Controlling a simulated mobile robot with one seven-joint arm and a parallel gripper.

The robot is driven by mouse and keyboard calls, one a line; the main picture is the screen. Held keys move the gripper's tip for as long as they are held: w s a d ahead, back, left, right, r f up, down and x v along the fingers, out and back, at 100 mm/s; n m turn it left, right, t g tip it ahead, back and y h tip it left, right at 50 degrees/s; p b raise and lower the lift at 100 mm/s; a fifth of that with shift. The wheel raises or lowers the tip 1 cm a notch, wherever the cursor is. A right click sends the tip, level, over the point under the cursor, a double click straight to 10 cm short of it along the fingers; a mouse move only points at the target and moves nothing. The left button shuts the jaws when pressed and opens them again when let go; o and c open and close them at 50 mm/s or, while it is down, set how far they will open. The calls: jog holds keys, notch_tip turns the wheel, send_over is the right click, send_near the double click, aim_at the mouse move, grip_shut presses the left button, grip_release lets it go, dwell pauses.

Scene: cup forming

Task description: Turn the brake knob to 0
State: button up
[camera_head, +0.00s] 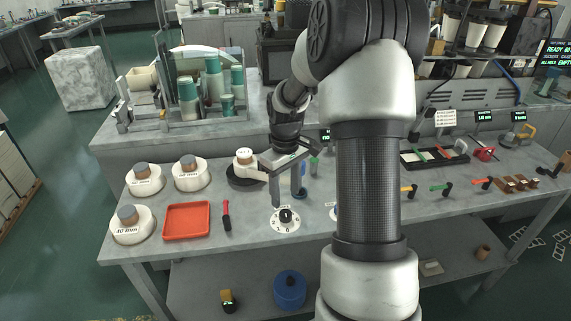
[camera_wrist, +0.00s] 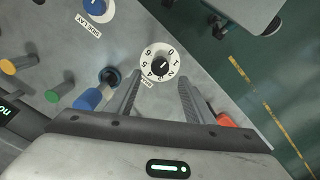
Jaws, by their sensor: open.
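The dial with a round white numbered plate (camera_head: 286,226) and a black knob (camera_head: 286,215) sits on the grey bench front. It also shows in the wrist view as a white plate (camera_wrist: 146,59) with a black knob (camera_wrist: 159,66). Its label is too small to read as brake. The knob bears a small pale mark; I cannot tell surely which number it points at. My gripper (camera_head: 287,199) is open and empty, fingers pointing down above the dial. In the wrist view, the fingertips of my gripper (camera_wrist: 161,80) lie either side of the knob, apparently not touching it.
A blue-and-white knob (camera_wrist: 97,6) is beside the dial.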

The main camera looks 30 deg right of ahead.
notch_tip(320, 180, up, 10)
jog(key=shift+p, duration=0.35)
